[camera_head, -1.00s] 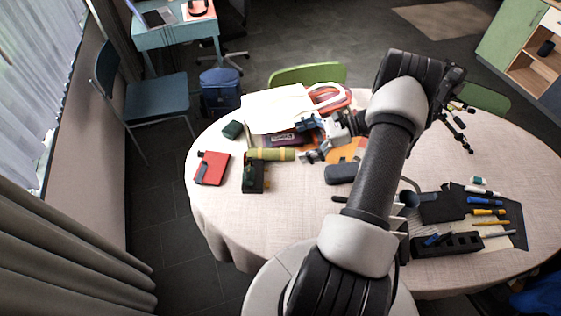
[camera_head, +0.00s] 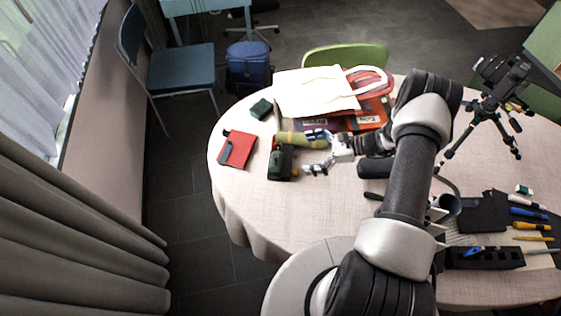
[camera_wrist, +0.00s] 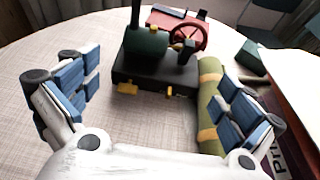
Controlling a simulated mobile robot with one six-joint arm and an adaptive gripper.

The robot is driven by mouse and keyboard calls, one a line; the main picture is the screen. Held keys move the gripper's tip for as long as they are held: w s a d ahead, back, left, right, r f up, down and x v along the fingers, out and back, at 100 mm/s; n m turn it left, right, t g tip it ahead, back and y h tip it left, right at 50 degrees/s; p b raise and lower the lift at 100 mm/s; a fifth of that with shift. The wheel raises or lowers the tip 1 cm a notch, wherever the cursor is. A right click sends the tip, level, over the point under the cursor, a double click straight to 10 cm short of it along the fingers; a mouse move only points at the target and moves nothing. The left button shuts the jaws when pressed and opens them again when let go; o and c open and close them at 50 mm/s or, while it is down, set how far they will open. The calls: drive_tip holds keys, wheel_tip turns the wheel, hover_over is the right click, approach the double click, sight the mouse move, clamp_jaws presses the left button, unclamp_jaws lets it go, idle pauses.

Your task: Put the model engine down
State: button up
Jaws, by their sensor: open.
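The model engine (camera_head: 281,162), with a green boiler, a black base and a red flywheel, stands upright on the cloth-covered table (camera_head: 240,192). In the wrist view the engine (camera_wrist: 152,66) is ahead of my fingers. My gripper (camera_head: 317,151) is open and empty, just right of the engine in the head view. In the wrist view my gripper's (camera_wrist: 155,97) blue-padded fingers are spread wide, with bare cloth between them and the engine's base. The engine appears apart from both fingers.
An olive cylindrical roll (camera_wrist: 209,105) lies beside the engine, close to my right finger in the wrist view. A red notebook (camera_head: 238,149), a dark green box (camera_head: 261,108) and a white bag (camera_head: 310,92) are near. The front-left cloth is clear.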

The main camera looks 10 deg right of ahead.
sight(286, 160)
drive_tip(key=x, duration=0.2)
drive_tip(key=shift+w+a+f, duration=0.1)
drive_tip(key=shift+a+f, duration=0.05)
drive_tip(key=shift+a, duration=0.15)
drive_tip(key=b+x, duration=0.1)
drive_tip(key=x, duration=0.4)
drive_tip(key=shift+a, duration=0.1)
drive_tip(key=shift+c, duration=0.6)
drive_tip(key=c, duration=1.7)
wheel_tip(286, 160, up, 20)
drive_tip(key=p, duration=0.4)
drive_tip(key=shift+p, duration=0.4)
clamp_jaws()
drive_tip(key=c, duration=0.5)
unclamp_jaws()
